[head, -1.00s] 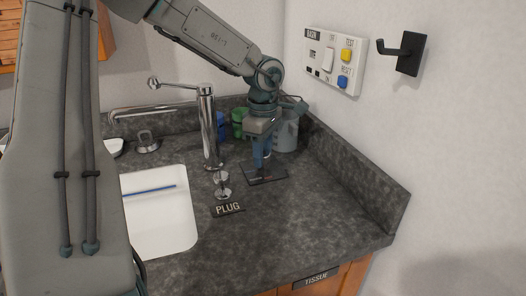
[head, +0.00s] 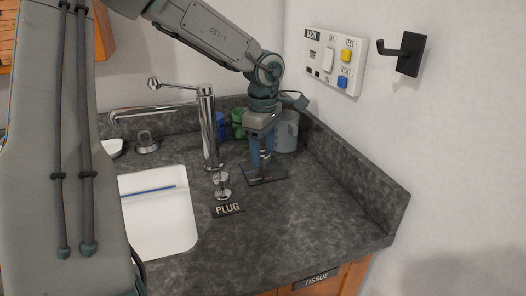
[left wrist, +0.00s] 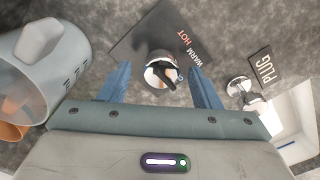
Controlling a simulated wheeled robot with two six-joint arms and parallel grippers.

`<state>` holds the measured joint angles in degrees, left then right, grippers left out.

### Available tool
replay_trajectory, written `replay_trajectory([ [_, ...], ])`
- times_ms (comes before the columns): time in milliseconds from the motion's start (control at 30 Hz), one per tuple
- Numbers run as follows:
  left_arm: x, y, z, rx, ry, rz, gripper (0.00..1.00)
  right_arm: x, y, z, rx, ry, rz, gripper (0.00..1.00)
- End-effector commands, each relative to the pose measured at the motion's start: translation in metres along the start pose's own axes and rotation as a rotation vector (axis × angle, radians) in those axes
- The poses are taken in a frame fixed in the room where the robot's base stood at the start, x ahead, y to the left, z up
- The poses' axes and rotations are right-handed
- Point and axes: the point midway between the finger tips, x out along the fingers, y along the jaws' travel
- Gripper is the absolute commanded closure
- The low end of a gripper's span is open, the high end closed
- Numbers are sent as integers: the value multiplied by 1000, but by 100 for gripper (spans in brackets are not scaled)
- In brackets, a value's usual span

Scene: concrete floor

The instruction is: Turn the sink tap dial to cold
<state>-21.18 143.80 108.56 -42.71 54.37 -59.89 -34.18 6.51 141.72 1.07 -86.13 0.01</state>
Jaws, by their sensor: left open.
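The sink tap dial (left wrist: 162,72) is a small chrome knob with a black pointer on a dark plate (left wrist: 128,45). The plate is printed HOT and WARM; a further blue letter is partly hidden by the knob. In the head view the plate (head: 279,176) lies on the counter right of the chrome tap (head: 208,130). My left gripper (head: 262,158) points down over the dial. In the left wrist view its blue fingers (left wrist: 161,84) are open, one on each side of the knob, with visible gaps. Exactly where the pointer is set is hard to tell. My right gripper is out of view.
The plug knob (head: 222,190) and its PLUG label (head: 228,209) stand just left of the plate. A grey mug (head: 287,131) stands close behind my left gripper, with green (head: 238,124) and blue cups nearby. The white basin (head: 160,225) is left; the front right counter is clear.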

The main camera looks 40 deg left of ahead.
Motion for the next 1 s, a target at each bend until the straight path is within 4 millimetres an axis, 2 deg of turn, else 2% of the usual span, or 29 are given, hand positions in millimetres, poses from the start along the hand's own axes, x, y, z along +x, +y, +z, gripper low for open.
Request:
replay_trajectory([
  [300,-74,1,0,-1,1,6,42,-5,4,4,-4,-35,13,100],
  [333,-78,0,0,-1,-1,2,42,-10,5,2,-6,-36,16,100],
  [400,-84,0,0,-1,-1,0,42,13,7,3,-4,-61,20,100],
  [600,-94,0,0,-1,-1,0,42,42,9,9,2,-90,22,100],
  [800,-97,0,0,-1,-1,0,42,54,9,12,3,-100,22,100],
  [1000,-97,0,0,0,-1,0,42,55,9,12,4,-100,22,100],
])
